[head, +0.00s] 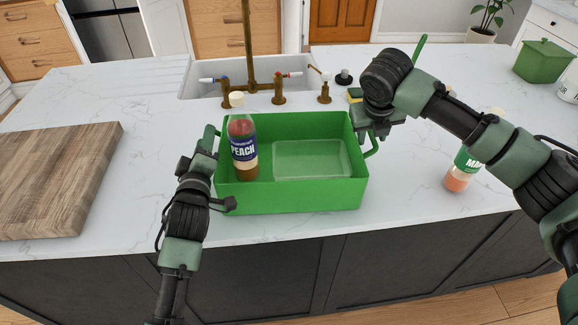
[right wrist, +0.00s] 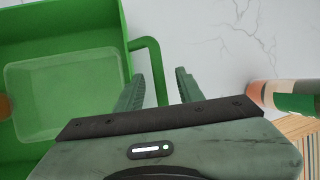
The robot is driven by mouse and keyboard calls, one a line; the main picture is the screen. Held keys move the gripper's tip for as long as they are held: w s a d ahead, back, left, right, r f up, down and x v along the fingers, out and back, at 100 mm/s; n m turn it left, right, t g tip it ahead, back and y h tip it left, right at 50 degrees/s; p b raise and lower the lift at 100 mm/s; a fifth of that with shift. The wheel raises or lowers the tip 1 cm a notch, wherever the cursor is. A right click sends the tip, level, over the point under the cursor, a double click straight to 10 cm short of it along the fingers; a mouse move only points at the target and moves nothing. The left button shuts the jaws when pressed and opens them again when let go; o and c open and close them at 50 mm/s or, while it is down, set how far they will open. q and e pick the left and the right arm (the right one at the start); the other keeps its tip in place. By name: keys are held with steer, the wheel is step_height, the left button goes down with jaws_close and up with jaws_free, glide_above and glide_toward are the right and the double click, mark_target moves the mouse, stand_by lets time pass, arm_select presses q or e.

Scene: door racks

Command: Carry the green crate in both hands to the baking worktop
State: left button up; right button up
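The green crate (head: 292,198) stands upright on the white worktop, at the counter's front edge, with a loop handle at each end. A peach bottle (head: 243,150) stands inside it at the left. My left gripper (head: 208,158) is at the crate's left handle; its fingers are too dark and overlapped to tell open from shut. My right gripper (head: 372,132) is at the right handle. In the right wrist view, my right gripper (right wrist: 158,88) has its fingers apart, with the handle (right wrist: 152,62) between them and a gap to the right finger.
A wooden board (head: 55,180) lies at the left. A sink (head: 245,80) with brass taps is behind the crate. A bottle (head: 463,170) stands to the right, partly behind my right arm. A lidded green box (head: 543,62) stands at the far right.

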arm_select(q)
steer(key=shift+w, duration=0.5)
arm_select(e)
steer(key=shift+w+d+f, duration=0.1)
steer(key=shift+w+f, duration=0.1)
steer(key=shift+f, duration=0.2)
arm_select(q)
jaws_close()
arm_select(e)
jaws_close()
stand_by(0.5)
